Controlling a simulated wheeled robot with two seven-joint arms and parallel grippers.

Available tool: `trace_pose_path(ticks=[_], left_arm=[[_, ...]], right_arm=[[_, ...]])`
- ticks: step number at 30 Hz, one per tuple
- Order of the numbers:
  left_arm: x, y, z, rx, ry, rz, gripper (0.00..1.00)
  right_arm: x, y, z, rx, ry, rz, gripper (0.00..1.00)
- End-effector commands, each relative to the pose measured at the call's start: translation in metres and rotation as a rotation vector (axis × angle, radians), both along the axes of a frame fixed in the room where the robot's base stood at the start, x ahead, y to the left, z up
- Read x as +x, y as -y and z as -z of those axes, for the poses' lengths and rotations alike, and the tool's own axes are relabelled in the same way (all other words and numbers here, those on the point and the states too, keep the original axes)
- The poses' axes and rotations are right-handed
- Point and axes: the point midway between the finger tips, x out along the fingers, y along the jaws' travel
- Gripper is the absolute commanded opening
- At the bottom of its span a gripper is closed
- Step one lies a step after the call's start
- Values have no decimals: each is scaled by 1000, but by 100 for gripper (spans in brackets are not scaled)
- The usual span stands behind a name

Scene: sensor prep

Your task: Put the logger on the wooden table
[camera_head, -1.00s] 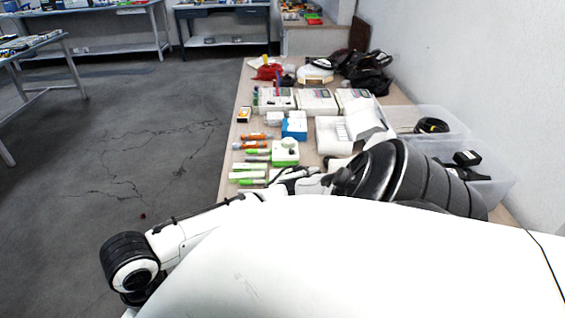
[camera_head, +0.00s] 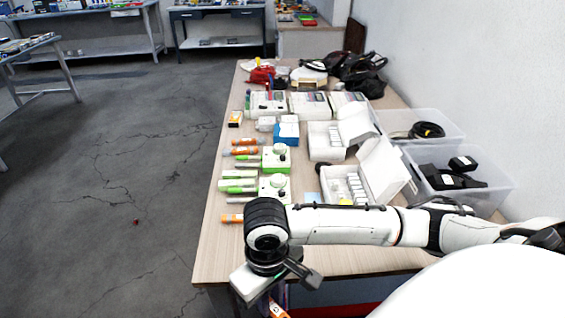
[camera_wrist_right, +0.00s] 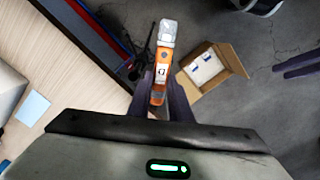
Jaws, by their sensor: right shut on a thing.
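The orange logger (camera_wrist_right: 158,74), with a white label and a clear end, is held between the fingers of my right gripper (camera_wrist_right: 161,97). In the head view the logger (camera_head: 278,309) shows only in part at the bottom edge, below my right gripper (camera_head: 272,296), in front of the table's near edge. In the wrist view it is over the floor side, apart from the tabletop. The wooden table (camera_head: 212,250) runs away from me, and its top (camera_wrist_right: 75,60) shows at the left in the wrist view. My left gripper is out of view.
Similar orange devices (camera_head: 232,218), green-and-white instruments (camera_head: 274,188) and open white boxes (camera_head: 349,185) stand on the table. Clear bins (camera_head: 497,190) line the right. The front left tabletop is bare. An open cardboard box (camera_wrist_right: 229,58) sits on the floor.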

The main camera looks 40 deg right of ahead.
Motion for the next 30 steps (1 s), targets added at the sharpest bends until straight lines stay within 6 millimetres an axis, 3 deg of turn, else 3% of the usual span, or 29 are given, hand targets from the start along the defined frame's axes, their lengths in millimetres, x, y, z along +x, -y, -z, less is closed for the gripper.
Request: trace_pose_path(ticks=[8,17,23,30], left_arm=[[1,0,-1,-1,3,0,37],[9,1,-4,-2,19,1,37],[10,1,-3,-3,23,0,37],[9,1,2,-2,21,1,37]], right_arm=[[4,1,0,-1,0,-36,0],[24,3,-2,-7,-2,-199,0],[51,6,-7,-12,-4,-434,0],[103,12,-24,-13,-10,-904,0]])
